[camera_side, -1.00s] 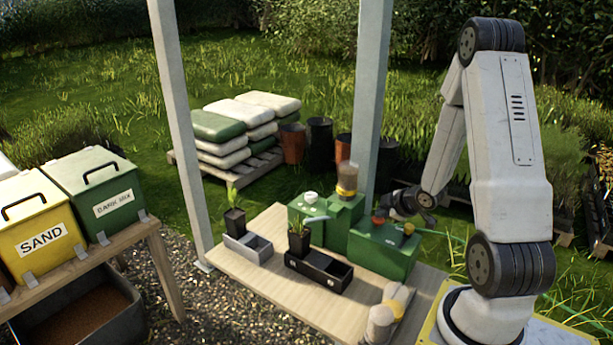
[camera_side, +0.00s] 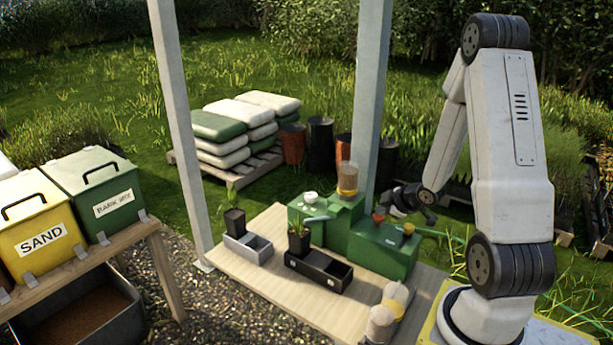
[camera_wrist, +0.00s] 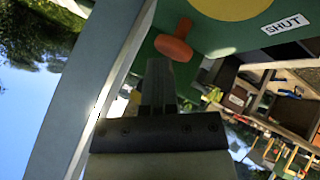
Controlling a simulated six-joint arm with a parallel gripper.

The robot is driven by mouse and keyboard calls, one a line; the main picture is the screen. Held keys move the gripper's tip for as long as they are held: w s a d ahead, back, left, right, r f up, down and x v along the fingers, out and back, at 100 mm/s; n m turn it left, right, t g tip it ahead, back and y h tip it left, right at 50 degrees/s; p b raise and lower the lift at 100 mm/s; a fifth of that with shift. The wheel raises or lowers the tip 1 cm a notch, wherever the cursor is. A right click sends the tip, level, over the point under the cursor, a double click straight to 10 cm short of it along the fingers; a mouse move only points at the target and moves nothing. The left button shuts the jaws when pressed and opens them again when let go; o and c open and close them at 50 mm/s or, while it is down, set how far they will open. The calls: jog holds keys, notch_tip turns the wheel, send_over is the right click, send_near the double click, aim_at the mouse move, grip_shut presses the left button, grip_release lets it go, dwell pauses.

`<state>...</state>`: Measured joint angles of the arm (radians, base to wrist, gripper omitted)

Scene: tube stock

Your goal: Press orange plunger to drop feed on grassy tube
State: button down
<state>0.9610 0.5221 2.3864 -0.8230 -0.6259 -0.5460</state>
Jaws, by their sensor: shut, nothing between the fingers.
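The orange plunger (camera_side: 379,216) stands on top of the green machine's right-hand box (camera_side: 400,262). In the wrist view the plunger (camera_wrist: 173,47) shows as an orange knob on a stem, just beyond my fingertips. My gripper (camera_side: 386,204) is shut and empty, close beside the plunger in the side view; contact cannot be told. In the wrist view its dark fingers (camera_wrist: 158,70) are together. Two dark tubes with plants stand upright: one (camera_side: 235,222) in a grey rack, one (camera_side: 299,243) in a black rack. Which is the grassy tube is hard to tell.
A yellow knob (camera_side: 408,229) sits right of the plunger; a SHUT label (camera_wrist: 285,24) shows in the wrist view. A clear hopper (camera_side: 347,180) with brown fill and a white knob (camera_side: 310,197) top the machine. A post (camera_side: 370,110) rises behind it.

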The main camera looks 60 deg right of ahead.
aim_at(379, 217)
jog(key=shift+r, duration=0.6)
jog(key=shift+r, duration=2.5)
jog(key=shift+a, duration=0.15)
jog(key=shift+w+a, duration=0.2)
jog(key=shift+w, duration=0.05)
jog(key=s+a+m+g+y, duration=0.1)
jog(key=a+m+g, duration=0.4)
jog(key=a, duration=2.2)
jog(key=shift+g+y, duration=0.6)
jog(key=shift+y, duration=0.3)
